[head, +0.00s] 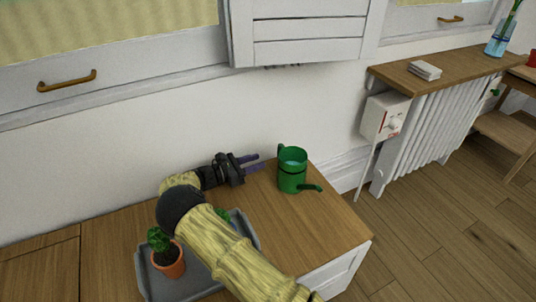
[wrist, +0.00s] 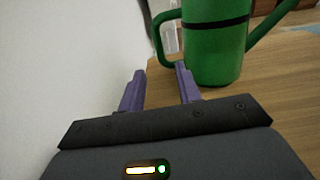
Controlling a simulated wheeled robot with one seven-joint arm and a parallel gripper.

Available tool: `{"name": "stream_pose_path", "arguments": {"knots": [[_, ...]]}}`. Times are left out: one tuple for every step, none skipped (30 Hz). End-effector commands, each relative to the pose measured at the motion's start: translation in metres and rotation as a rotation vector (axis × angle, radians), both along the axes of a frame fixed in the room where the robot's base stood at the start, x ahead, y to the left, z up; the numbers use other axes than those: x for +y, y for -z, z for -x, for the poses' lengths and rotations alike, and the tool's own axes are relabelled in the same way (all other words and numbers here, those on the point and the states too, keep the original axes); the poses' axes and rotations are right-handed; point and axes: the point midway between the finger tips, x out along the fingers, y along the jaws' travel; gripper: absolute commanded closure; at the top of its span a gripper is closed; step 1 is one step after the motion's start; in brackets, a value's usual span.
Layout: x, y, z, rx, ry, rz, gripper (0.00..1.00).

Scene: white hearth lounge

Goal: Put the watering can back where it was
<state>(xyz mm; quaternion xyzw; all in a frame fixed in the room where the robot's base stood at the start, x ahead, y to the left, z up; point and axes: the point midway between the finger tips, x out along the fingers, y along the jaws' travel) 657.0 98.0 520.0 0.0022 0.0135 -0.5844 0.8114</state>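The green watering can (head: 292,173) stands upright on the wooden top of the low cabinet (head: 330,236), near its right end. Its spout points to the lower right in the head view. In the wrist view the can (wrist: 214,45) is just ahead and right of centre, with its handle on the left side. My gripper (head: 254,162) is left of the can at the wall side. Its two purple fingers (wrist: 160,85) are apart with nothing between them. The fingertips are close to the handle; I cannot tell whether they touch it.
A grey tray (head: 146,280) on the cabinet holds a potted plant (head: 168,262), partly hidden by my arm. The white wall (head: 120,165) is close behind my gripper. A radiator (head: 425,130) with a wooden shelf (head: 440,72) stands right. The cabinet top is bare in front of the can.

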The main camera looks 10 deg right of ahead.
Motion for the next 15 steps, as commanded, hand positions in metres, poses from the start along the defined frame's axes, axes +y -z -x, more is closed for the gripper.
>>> {"name": "stream_pose_path", "arguments": {"knots": [[0.009,-0.003,0.003,-0.001,-0.001,0.000,0.66],[0.013,-0.003,0.004,-0.001,-0.002,0.000,0.66],[0.018,-0.002,0.005,-0.001,-0.001,0.001,0.66],[0.021,-0.002,0.007,0.000,-0.001,0.001,0.66],[0.023,-0.002,0.008,0.000,-0.001,0.001,0.66],[0.026,-0.002,0.008,0.000,-0.001,0.001,0.66],[0.027,-0.001,0.009,0.000,0.000,0.001,0.66],[0.028,-0.001,0.009,0.000,0.000,0.000,0.66],[0.028,-0.001,0.009,0.000,0.001,0.000,0.66],[0.028,-0.001,0.009,0.000,0.001,0.000,0.66],[0.028,-0.001,0.009,0.000,0.001,0.000,0.66],[0.028,-0.001,0.009,0.000,0.001,0.000,0.66],[0.028,0.000,0.010,0.000,0.001,0.000,0.66],[0.028,-0.001,0.010,0.000,0.001,0.000,0.66],[0.028,-0.001,0.009,0.000,0.001,0.000,0.66]]}}
